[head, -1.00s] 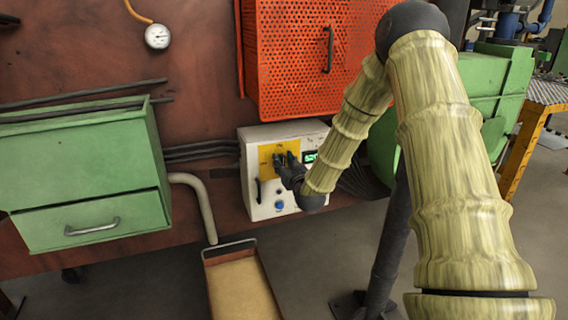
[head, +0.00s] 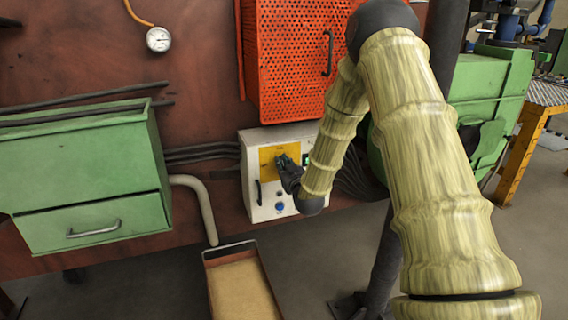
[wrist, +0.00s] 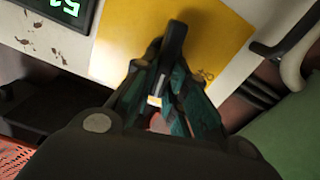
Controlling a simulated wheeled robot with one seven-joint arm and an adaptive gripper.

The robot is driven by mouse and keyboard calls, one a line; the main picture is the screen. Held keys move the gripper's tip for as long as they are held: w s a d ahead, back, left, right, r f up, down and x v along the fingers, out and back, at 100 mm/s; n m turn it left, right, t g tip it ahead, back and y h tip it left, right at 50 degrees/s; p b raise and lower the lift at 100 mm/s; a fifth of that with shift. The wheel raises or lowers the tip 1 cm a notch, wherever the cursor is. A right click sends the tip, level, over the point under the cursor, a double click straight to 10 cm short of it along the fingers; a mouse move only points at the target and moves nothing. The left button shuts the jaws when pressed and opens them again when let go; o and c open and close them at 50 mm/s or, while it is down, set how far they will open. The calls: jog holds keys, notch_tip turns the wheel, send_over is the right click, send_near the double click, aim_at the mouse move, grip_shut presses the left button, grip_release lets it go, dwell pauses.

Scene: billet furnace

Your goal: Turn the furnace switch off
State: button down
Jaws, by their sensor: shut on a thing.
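The furnace switch sits on a yellow plate (head: 266,165) on the front of the white control box (head: 252,209). My gripper (head: 283,163) is at the plate's right side, with its fingers closed around the switch, which they mostly hide in the head view. In the wrist view my gripper (wrist: 168,88) is shut on the dark switch handle (wrist: 174,42), which sticks out beyond the fingertips in front of the yellow plate (wrist: 210,40). The switch's exact angle against its markings is hard to read.
A green digital display (wrist: 62,8) is beside the plate. A black handle (head: 258,192) and blue knob (head: 280,206) are lower on the box. The perforated orange cover (head: 290,60) is above, the green cabinet (head: 90,175) left, and a tray (head: 240,290) below.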

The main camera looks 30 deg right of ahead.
jog(key=shift+w+a+f+n+p, duration=0.1)
jog(key=shift+a+f+n+p, duration=0.2)
jog(key=shift+n, duration=2.3)
jog(key=shift+w+a+f+n+p, duration=0.1)
jog(key=shift+a+f+n+p, duration=0.2)
jog(key=shift+n, duration=2.3)
jog(key=shift+a+f+n+p, duration=0.2)
jog(key=shift+f+n+p, duration=0.15)
jog(key=shift+n, duration=2.25)
jog(key=c, duration=1.4)
grip_release()
jog(key=shift+c, duration=0.2)
jog(key=shift+s, duration=0.1)
